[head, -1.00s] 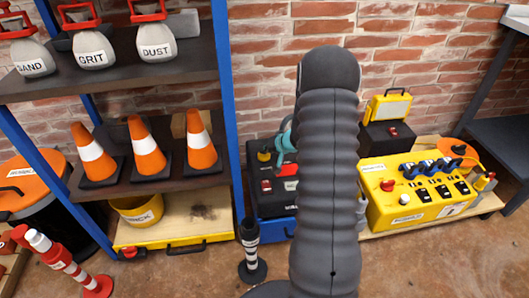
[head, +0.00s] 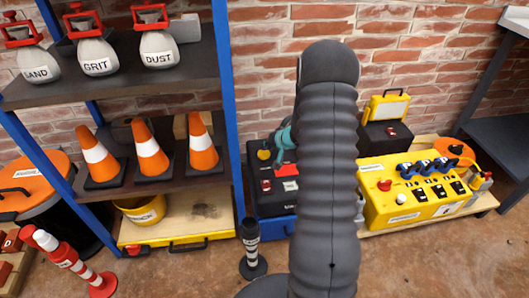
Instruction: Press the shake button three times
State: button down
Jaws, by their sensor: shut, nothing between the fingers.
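Several buttons show, but I cannot read which is the shake button. A black box (head: 262,202) behind my arm has a small red button (head: 266,186), a red part (head: 287,170) and a yellow knob (head: 263,154). A yellow control box (head: 375,212) on the right has a red knob (head: 384,184), a white button (head: 402,199) and several blue-topped switches. My dark grey arm stands across the middle and hides much of the black box. A teal part, apparently my gripper (head: 284,142), shows at the arm's left edge, over the black box. Its fingertips are mostly hidden; it appears shut and empty.
A blue-framed shelf (head: 229,90) on the left holds cones and weights labelled GRIT and DUST. A striped black post (head: 252,247) and a red post (head: 75,265) stand on the floor. A dark bench (head: 495,135) is at right.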

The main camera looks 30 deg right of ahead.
jog(key=shift+r+p, duration=0.9)
jog(key=shift+r, duration=1.6)
notch_tip(320, 180, up, 4)
jog(key=shift+f, duration=0.1)
dwell(0.5)
jog(key=b, duration=0.6)
send_over(265, 153)
notch_tip(265, 153, down, 7)
jog(key=shift+d+r, duration=0.1)
jog(key=shift+r, duration=0.1)
jog(key=shift+f+b, duration=0.45)
jog(key=shift+f, duration=0.65)
